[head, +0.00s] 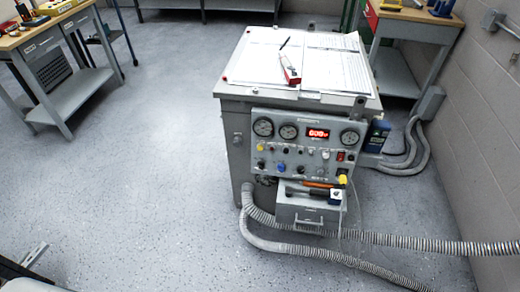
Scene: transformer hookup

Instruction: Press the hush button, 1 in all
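A grey transformer cabinet (238,150) stands in the middle of the floor with a control panel (290,137) on its front. The panel carries round gauges, a red lit display (318,134) and several small buttons and knobs. Among them are a yellow one (260,147), a blue one (281,166) and a red one (341,155). The labels are too small to read, so I cannot tell which is the hush button. Neither of my grippers can be made out in the head view.
Papers and a red-and-white handheld device (290,68) lie on the cabinet top. An open drawer (309,211) with tools sticks out below the panel. Ribbed hoses (290,248) run along the floor to the right. Workbenches stand at left and back right. The floor at left is clear.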

